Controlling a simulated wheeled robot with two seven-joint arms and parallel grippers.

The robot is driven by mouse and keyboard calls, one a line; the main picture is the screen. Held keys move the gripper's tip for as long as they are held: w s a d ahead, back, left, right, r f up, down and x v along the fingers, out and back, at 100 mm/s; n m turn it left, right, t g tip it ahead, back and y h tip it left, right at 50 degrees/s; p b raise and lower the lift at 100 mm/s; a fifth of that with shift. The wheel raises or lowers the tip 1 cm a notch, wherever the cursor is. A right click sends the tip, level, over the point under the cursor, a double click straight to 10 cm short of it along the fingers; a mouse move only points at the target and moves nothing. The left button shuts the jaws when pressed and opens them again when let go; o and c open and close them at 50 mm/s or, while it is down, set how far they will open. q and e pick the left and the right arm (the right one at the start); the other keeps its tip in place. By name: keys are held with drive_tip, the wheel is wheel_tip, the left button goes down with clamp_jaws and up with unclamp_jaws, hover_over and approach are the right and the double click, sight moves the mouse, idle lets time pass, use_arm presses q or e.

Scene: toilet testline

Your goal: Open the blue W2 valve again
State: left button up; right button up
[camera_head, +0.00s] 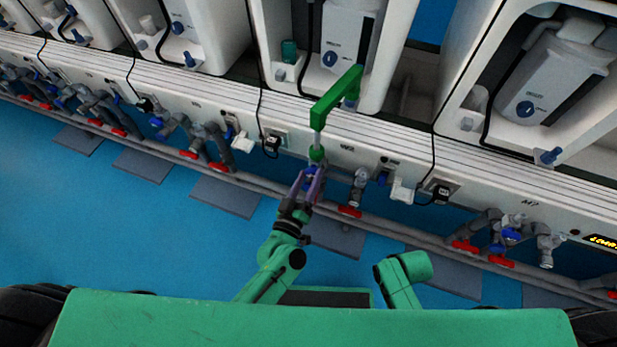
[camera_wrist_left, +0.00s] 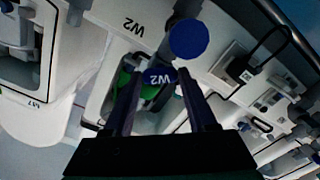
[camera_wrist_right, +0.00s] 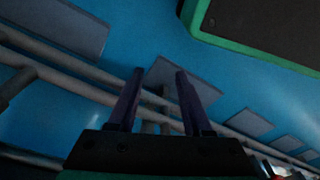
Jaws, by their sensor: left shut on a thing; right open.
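The blue W2 valve handle (camera_wrist_left: 160,77) is a round cap marked W2 in the left wrist view, between the tips of my left gripper (camera_wrist_left: 160,88). In the head view the blue valve (camera_head: 311,172) sits low on the white panel under the W2 label, partly hidden by my left gripper (camera_head: 313,185), which is shut on it. A larger plain blue cap (camera_wrist_left: 188,39) is just beyond it in the left wrist view. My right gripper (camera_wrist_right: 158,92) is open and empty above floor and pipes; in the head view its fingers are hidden.
A green angled bar (camera_head: 335,100) rises above the valve. A grey pipe with red handles (camera_head: 349,211) runs along the panel's foot. A tap (camera_head: 360,180), a socket and black cables are close by on the right. Blue floor (camera_head: 120,220) is clear in front.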

use_arm(q)
drive_tip(key=o, duration=1.4)
drive_tip(key=shift+c, duration=0.2)
